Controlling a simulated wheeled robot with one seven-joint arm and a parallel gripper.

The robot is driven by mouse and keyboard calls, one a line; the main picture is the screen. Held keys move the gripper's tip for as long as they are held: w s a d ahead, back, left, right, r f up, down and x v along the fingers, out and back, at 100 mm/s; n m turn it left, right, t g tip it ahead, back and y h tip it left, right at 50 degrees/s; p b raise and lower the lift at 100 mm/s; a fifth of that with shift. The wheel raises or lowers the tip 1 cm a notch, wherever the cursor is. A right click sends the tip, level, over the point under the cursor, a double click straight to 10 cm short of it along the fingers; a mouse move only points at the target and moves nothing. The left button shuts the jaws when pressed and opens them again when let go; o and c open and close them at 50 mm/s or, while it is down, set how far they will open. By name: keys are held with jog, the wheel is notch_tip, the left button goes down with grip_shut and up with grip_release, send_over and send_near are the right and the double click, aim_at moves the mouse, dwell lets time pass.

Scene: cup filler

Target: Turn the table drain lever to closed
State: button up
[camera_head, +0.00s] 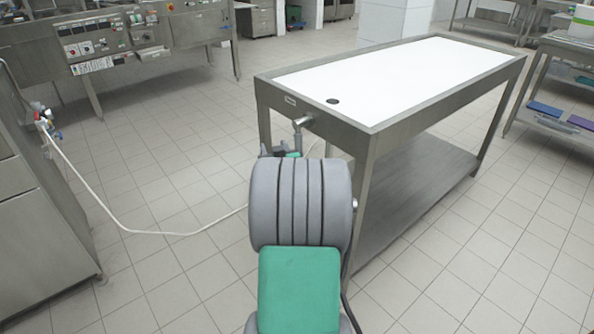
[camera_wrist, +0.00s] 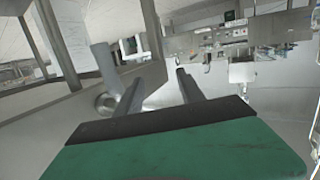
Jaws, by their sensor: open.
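The steel table (camera_head: 372,135) has a white top with a dark drain hole (camera_head: 333,101) near its near end. A metal drain fitting, apparently the drain lever (camera_head: 302,122), sticks out below that end's rim, beside a small label. In the wrist view a grey metal piece with a round end (camera_wrist: 105,75), apparently the same fitting, is left of my fingers. My gripper (camera_wrist: 160,76) is open with nothing between its fingers, close to the fitting; I cannot tell whether they touch. In the head view my arm hides most of the gripper. The lever's exact position is unclear.
A lower shelf (camera_head: 415,195) spans the table's legs. A white hose (camera_head: 140,230) runs across the tiled floor from the steel cabinet (camera_head: 35,190) at the left. Control panels (camera_head: 95,38) stand at the back left. Open floor lies left and right.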

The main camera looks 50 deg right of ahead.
aim_at(298, 138)
jog(key=s+d+f+h, duration=0.1)
jog(key=d, duration=0.1)
jog(key=s+d+f+m+h+b, duration=0.1)
jog(key=s+d, duration=0.1)
jog(key=s+d+f, duration=0.1)
jog(key=d, duration=0.1)
jog(key=shift+s+d+m+h, duration=0.1)
jog(key=shift+s+m+h, duration=0.2)
jog(key=shift+s+h, duration=0.1)
jog(key=x, duration=0.4)
jog(key=b+x, duration=0.1)
jog(key=x, duration=0.2)
jog(key=shift+w+d+r, duration=0.15)
jog(key=shift+d+r, duration=0.05)
jog(key=shift+d, duration=0.25)
jog(key=shift+c, duration=0.6)
grip_shut()
